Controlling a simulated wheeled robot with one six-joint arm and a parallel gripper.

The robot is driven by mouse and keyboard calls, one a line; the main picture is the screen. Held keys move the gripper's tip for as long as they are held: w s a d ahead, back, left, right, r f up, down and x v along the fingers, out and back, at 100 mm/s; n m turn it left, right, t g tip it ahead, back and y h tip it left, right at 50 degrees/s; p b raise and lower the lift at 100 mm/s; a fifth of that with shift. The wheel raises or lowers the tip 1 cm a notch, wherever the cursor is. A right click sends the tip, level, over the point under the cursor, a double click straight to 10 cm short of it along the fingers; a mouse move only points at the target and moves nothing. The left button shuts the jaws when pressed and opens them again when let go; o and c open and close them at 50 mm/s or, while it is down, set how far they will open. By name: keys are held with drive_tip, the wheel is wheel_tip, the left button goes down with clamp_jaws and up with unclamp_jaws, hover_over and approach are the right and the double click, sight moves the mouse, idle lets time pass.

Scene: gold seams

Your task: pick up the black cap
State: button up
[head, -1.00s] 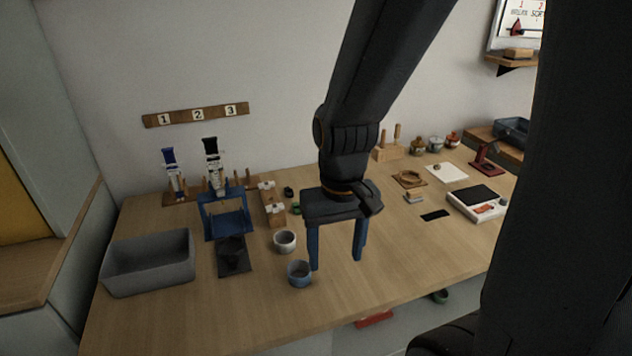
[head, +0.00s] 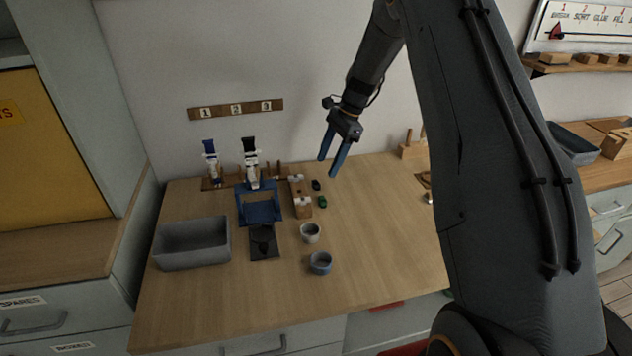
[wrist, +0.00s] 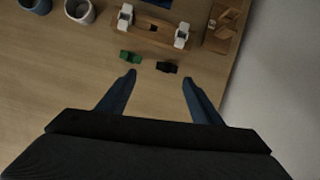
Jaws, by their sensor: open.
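The black cap (head: 316,185) is a small dark piece on the wooden table, right of the wooden block rack. In the wrist view the black cap (wrist: 167,67) lies just beyond my fingertips, between their lines and closer to the right one. My gripper (head: 328,168) has blue fingers spread apart with nothing between them. It is above the table, near the back wall, apart from the cap. In the wrist view my gripper (wrist: 159,77) is also open. A green cap (head: 322,202) lies close to the black one, in front of it; it also shows in the wrist view (wrist: 130,56).
The wooden rack (head: 301,198) with white fittings stands left of the caps. A white cup (head: 310,233) and a blue-grey cup (head: 320,263) stand in front. A blue stand (head: 260,204) and a grey bin (head: 192,243) are further left. The table right of the caps is clear.

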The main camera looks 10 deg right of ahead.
sight(319, 183)
drive_tip(key=shift+m, duration=0.6)
drive_tip(key=p+x, duration=0.2)
drive_tip(key=x, duration=0.1)
drive_tip(key=w+p+x, duration=0.1)
drive_tip(key=p+x, duration=0.1)
drive_tip(key=x, duration=0.1)
drive_tip(key=shift+w+a+f, duration=0.1)
drive_tip(key=shift+w+f, duration=0.1)
drive_tip(key=shift+f, duration=0.2)
drive_tip(key=shift+a+f, duration=0.2)
drive_tip(key=shift+f, duration=0.4)
drive_tip(key=shift+c, duration=0.4)
drive_tip(key=c, duration=1)
